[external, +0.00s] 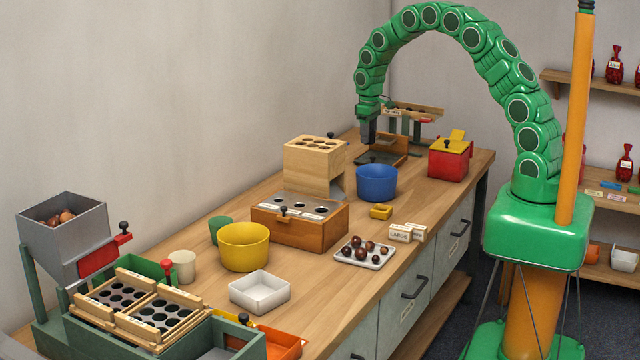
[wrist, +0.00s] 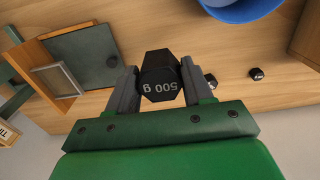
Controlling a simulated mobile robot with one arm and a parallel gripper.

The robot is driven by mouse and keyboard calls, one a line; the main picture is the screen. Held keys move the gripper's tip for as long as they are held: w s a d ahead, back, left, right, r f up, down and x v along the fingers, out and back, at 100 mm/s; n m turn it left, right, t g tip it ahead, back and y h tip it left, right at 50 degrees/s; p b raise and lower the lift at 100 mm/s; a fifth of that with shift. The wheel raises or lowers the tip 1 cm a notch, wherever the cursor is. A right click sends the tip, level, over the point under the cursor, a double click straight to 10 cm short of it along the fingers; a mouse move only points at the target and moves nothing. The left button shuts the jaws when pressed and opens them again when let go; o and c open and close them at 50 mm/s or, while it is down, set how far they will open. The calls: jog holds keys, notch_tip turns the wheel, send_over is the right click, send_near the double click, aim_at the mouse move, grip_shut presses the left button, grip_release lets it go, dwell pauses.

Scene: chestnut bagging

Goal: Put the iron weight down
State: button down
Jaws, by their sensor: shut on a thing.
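The iron weight (wrist: 162,76) is a black block marked 500 g, held between the two dark fingers of my gripper (wrist: 160,84) in the wrist view. In the external view my gripper (external: 368,131) points down at the far end of the bench, above the area of a dark flat plate with a wooden frame (external: 380,158). The weight cannot be told apart from the dark fingers there. In the wrist view a dark green plate (wrist: 92,52) lies to the left of the weight. The gap between the weight and the bench is hard to judge.
A blue bowl (external: 376,184) stands in front of my gripper, and a red box with a yellow lid (external: 449,160) to its right. A labelled wooden rack (external: 412,110) stands behind. Two small black pieces (wrist: 256,73) lie on bare wood (wrist: 160,30) in the wrist view.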

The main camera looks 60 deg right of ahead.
jog(key=shift+w+d+f, duration=0.65)
jog(key=shift+w+f, duration=0.9)
jog(key=shift+w, duration=0.55)
jog(key=shift+w+d+f, duration=0.65)
jog(key=shift+w+f, duration=0.85)
jog(key=shift+w, duration=0.65)
jog(key=shift+w+d+f, duration=0.65)
jog(key=shift+w+f, duration=0.9)
jog(key=shift+w, duration=0.55)
jog(key=shift+w+f, duration=0.2)
jog(key=shift+f, duration=0.05)
jog(key=shift+d+f, duration=0.1)
jog(key=shift+f, duration=1.55)
jog(key=shift+f, duration=0.1)
jog(key=shift+c, duration=2.3)
grip_release()
